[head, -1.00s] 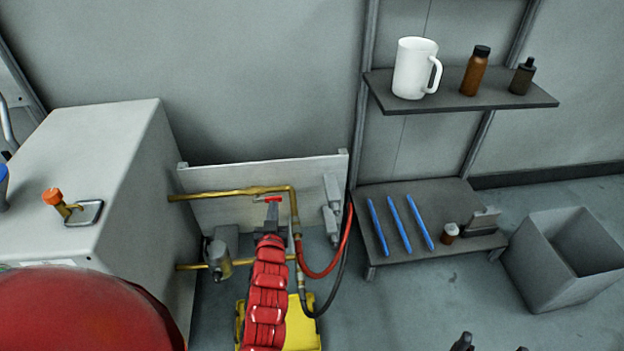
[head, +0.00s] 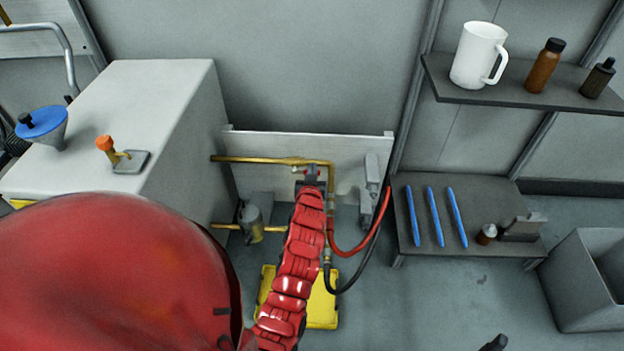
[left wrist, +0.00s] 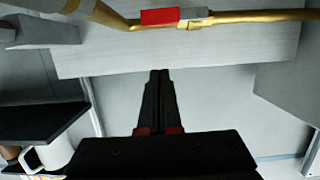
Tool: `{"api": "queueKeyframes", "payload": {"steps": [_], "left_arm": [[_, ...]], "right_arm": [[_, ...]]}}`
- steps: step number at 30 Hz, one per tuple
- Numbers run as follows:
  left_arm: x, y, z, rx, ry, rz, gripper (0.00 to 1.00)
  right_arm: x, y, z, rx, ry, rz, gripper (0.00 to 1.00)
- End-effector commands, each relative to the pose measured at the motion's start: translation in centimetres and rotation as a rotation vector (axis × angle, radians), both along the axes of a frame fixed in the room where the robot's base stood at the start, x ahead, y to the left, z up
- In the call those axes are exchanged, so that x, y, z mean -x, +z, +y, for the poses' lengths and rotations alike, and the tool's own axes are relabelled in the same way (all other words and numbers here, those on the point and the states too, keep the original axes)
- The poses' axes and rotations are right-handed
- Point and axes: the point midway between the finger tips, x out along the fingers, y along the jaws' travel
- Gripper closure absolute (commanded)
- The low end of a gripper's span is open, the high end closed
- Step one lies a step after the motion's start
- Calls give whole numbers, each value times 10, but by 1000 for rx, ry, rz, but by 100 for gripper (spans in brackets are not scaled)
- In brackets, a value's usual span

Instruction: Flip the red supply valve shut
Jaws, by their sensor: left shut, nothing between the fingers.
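The red supply valve handle (head: 310,168) sits on the upper brass pipe (head: 250,159) in front of a pale board. In the head view, my left gripper covers part of it. In the left wrist view, the red handle (left wrist: 160,17) lies lengthwise along the brass pipe (left wrist: 250,16). My left gripper (left wrist: 159,72) is shut and empty, its tips apart from the handle in that picture and pointing toward the board. The left gripper (head: 311,184) is also in the head view, at the end of my red arm. Only one dark tip of my right gripper (head: 493,343) shows at the bottom edge.
A lower brass pipe (head: 273,228), red hose (head: 362,247) and black hose (head: 345,289) are close by. A white cabinet (head: 120,100) stands left with an orange-knobbed lever (head: 106,145). A shelf (head: 520,93) and a low table (head: 425,255) stand right. A yellow object (head: 322,307) is on the floor.

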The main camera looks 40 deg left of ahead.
Motion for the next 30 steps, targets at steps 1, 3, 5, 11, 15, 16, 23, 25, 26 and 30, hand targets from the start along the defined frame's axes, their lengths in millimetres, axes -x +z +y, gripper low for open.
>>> {"api": "queueKeyframes", "payload": {"steps": [1,3,5,11,15,16,23,25,26,30], "left_arm": [[-10,-4,7,0,1,0,100],[-21,-8,14,-1,2,2,100],[-31,-11,20,0,2,3,100],[-33,-40,21,1,2,5,100],[-33,-49,21,2,1,4,100],[-33,-50,21,1,1,3,100],[-33,-50,21,-1,1,1,100],[-33,-50,21,-1,1,1,100],[-33,-50,21,-1,1,1,100],[-34,-56,20,0,1,1,100]], "right_arm": [[0,-4,0,0,0,0,18],[0,-7,0,0,0,0,18],[0,-9,0,0,0,0,18],[0,-20,0,0,0,0,18],[0,-23,0,0,0,0,18],[0,-23,0,0,0,0,18],[0,-22,0,0,0,0,18],[0,-22,0,0,0,0,18],[0,-22,0,0,0,0,18],[0,-31,0,0,0,0,18]]}}
